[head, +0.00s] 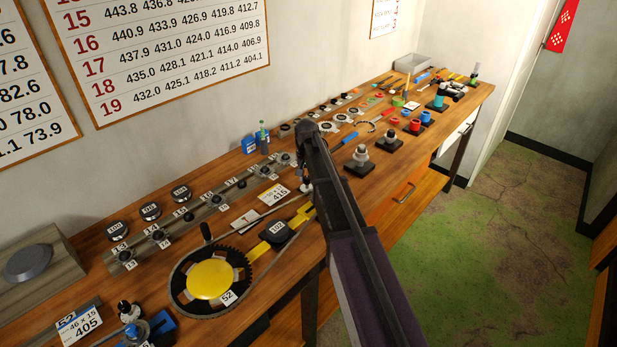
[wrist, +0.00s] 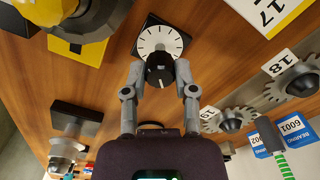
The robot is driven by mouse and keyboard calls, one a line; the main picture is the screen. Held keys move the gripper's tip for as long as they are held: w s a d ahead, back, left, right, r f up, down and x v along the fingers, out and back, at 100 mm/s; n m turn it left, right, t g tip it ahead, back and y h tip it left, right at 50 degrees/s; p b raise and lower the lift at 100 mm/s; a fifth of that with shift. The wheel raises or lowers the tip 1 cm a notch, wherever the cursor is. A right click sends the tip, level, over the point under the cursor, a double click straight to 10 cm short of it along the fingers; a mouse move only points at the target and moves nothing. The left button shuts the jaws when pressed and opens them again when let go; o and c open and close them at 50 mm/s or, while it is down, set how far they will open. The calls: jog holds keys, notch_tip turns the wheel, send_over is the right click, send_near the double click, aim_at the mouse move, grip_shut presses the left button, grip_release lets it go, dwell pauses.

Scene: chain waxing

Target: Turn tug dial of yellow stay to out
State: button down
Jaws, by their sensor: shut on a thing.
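The dial (wrist: 152,42) is a white disc with black tick marks on a dark square plate, with a black knob (wrist: 160,72) at its near side. My gripper (wrist: 159,68) is shut on the knob, one finger on each side. In the head view my gripper (head: 306,186) is low over the bench, and my arm hides most of the dial there. The yellow stay (head: 299,219) runs from a black block marked 107 toward the dial. Part of a yellow thing shows at the top left of the wrist view. Which mark the knob points to is hard to tell.
A chainring with a yellow centre (head: 211,280) and chain lies left of my arm. A rail with numbered sprockets (head: 185,216) runs behind. In the wrist view, a toothed sprocket (wrist: 229,119) is close on the right, and a metal post (wrist: 65,146) stands lower left.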

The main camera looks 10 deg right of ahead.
jog(key=n, duration=0.4)
jog(key=shift+n, duration=0.3)
jog(key=n, duration=0.5)
dwell(0.3)
jog(key=shift+c, duration=2)
grip_release()
